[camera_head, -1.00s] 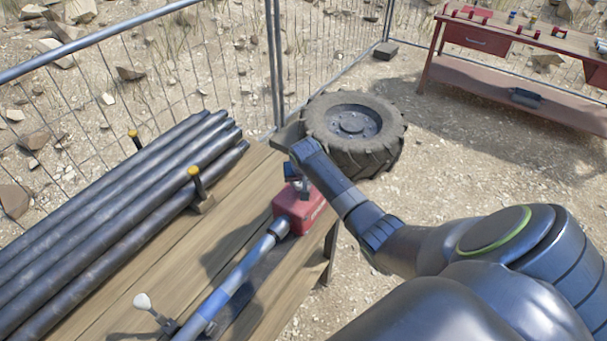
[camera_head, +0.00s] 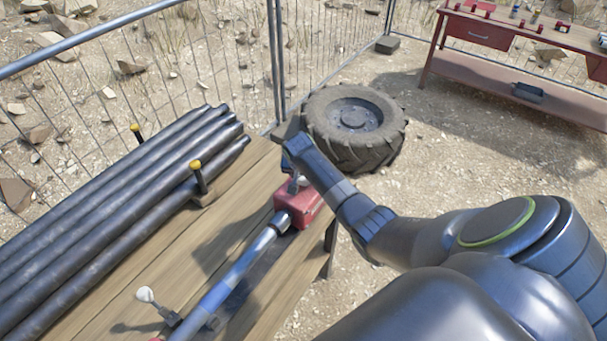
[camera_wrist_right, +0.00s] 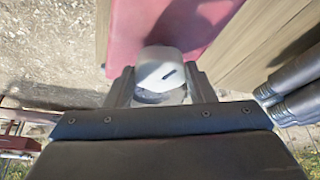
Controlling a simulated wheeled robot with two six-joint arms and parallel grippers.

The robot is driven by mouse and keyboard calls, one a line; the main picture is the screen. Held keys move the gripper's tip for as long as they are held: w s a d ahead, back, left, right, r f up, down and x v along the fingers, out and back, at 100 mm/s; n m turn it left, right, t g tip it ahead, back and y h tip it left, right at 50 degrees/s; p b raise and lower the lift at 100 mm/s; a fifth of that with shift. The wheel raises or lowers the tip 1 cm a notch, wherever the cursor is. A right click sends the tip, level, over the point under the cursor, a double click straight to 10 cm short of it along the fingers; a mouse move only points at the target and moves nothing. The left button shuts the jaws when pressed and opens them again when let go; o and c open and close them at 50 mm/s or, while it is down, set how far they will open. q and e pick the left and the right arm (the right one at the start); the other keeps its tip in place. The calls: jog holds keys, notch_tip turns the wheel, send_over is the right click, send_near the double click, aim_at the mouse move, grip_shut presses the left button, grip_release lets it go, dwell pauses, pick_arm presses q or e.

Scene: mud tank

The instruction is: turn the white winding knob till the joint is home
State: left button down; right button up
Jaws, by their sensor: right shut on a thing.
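The white winding knob (camera_wrist_right: 160,72) sits between the fingers of my right gripper (camera_wrist_right: 160,88) in the right wrist view. A small part of the knob (camera_head: 303,181) also shows in the head view, above a red block (camera_head: 298,208). My right gripper (camera_head: 296,184) is shut on it from above; my wrist hides some of it. A blue and grey rod (camera_head: 230,288) runs from the red block toward the lower left. The rod's end meets the block; I cannot tell how far in it sits. My left gripper is out of view.
Dark pipes (camera_head: 110,215) lie on the wooden table (camera_head: 150,262), held by yellow-topped pegs (camera_head: 197,165). A white-ended lever (camera_head: 146,294) stands near the rod. A tyre (camera_head: 354,130) lies behind the table. A red workbench (camera_head: 500,65) stands at the back right.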

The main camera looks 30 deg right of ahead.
jog(key=o, duration=1)
jog(key=shift+b+v, duration=1.4)
jog(key=shift+v, duration=7.3)
jog(key=shift+s, duration=0.1)
